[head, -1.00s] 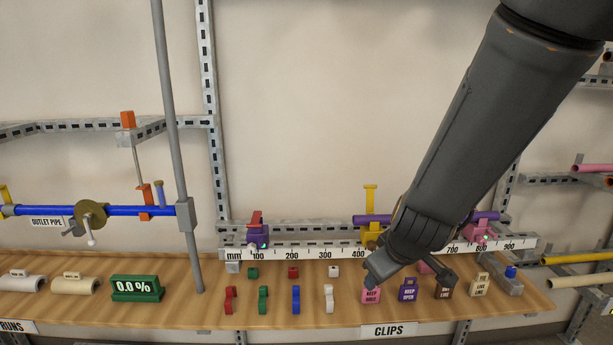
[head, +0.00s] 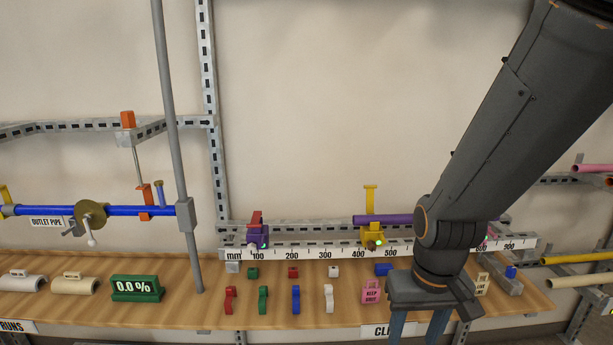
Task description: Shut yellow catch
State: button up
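The yellow clamp (head: 372,236) sits on the ruler rail near the 400–500 marks, with a small green light on its front. Its yellow catch (head: 370,200) stands upright behind the purple pipe (head: 400,219), which passes through the clamp. My gripper (head: 418,328) is below and right of the clamp, in front of the bench edge. Its two fingers point down and stand apart, with nothing seen between them. Their tips run to the bottom edge of the picture. My arm hides the right part of the rail and pipe.
A purple clamp (head: 256,236) with a red catch (head: 255,218) stands at the rail's left. Small coloured clips and a pink tag (head: 371,292) are on the wooden bench (head: 330,315). A grey upright pole (head: 178,150) stands farther left. The wall space above the rail is clear.

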aim_at(370, 189)
jog(key=z, duration=0.45)
jog(key=i, duration=0.35)
jog(key=z, duration=0.55)
